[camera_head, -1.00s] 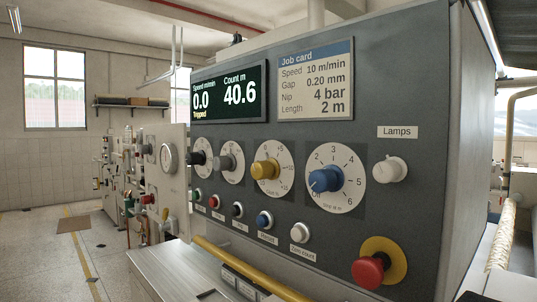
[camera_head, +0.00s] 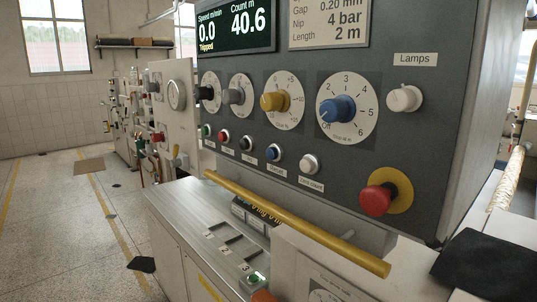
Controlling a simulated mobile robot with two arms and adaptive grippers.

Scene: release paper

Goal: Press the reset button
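The control panel (camera_head: 430,130) is dark grey and upright. A row of push buttons runs along its lower part. The blue button (camera_head: 272,153) is in this row, between a black button (camera_head: 246,143) and a white button (camera_head: 309,164). The small label under the blue button appears to read Reset but is blurred. The green display (camera_head: 234,30) reads 0.0, count 40.6 and Tripped. Neither of my grippers is in view.
A yellow rail (camera_head: 300,225) runs in front of and below the buttons. A red mushroom button (camera_head: 376,201) on a yellow disc sticks out at lower right. Dials, including a blue knob (camera_head: 337,110), sit above the row. A metal ledge (camera_head: 190,205) lies below. Open floor is at left.

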